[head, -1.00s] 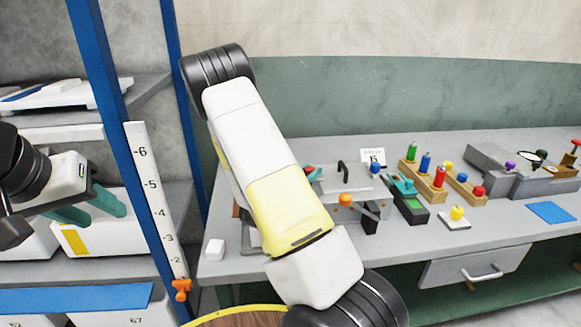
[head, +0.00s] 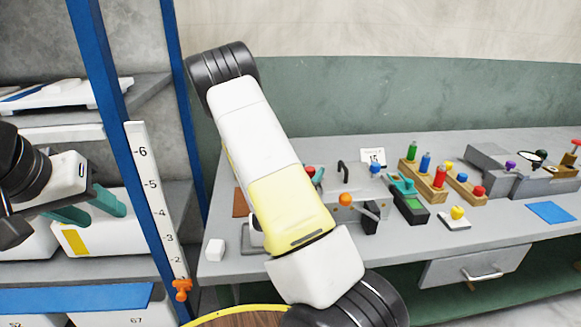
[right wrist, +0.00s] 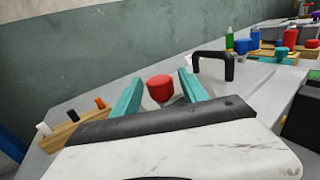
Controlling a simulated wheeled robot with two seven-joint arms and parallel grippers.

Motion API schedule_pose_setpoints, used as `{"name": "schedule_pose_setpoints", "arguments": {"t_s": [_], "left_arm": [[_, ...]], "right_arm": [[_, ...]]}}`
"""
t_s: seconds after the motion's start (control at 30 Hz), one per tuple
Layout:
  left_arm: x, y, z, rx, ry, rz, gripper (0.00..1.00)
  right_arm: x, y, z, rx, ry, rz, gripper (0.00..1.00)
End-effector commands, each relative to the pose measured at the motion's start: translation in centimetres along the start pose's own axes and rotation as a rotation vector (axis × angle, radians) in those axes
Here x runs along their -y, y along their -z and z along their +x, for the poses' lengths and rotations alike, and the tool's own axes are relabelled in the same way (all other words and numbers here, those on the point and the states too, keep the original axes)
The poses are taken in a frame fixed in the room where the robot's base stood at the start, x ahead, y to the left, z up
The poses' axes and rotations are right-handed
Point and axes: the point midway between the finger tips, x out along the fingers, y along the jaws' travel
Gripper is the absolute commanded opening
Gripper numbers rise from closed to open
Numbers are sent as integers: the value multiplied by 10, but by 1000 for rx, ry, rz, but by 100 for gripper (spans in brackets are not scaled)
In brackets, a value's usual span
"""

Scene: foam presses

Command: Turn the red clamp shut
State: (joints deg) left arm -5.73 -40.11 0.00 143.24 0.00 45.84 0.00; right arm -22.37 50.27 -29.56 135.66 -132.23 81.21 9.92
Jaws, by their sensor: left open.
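The red clamp's knob (right wrist: 160,88) stands between the two teal fingers of my right gripper (right wrist: 160,77) in the right wrist view. The fingers are spread, with a gap showing on each side of the knob. In the head view a red piece (head: 310,171) shows just past my right arm's edge. My right arm hides most of the clamp area and the right gripper there. My left gripper (head: 107,217) is open and empty at the far left, in front of the shelves, well away from the bench.
A black handle (right wrist: 213,66) rises close to the right of the right gripper. A wooden block (right wrist: 66,133) with several pegs is at left. In the head view, an orange knob (head: 345,199), coloured bottles and a blue mat (head: 552,212) occupy the bench (head: 330,147).

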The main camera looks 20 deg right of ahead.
Motion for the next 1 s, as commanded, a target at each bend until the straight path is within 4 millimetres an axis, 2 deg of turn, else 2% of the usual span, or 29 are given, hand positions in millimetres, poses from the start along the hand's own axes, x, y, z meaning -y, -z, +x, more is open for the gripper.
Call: {"name": "schedule_pose_setpoints", "arguments": {"t_s": [0.37, 0.73, 0.83, 1.0], "left_arm": [[0, 0, 0, 0, 0, 0, 44], [0, 0, 0, 0, 0, 0, 44], [0, 0, 0, 0, 0, 0, 44], [0, 0, 0, 0, 0, 0, 44]], "right_arm": [[0, 0, -5, -1, -1, 0, 52], [-1, 1, -63, -2, -2, -1, 52], [0, 0, -73, -1, -1, -1, 52], [0, 0, -78, 0, 0, 0, 52]]}}
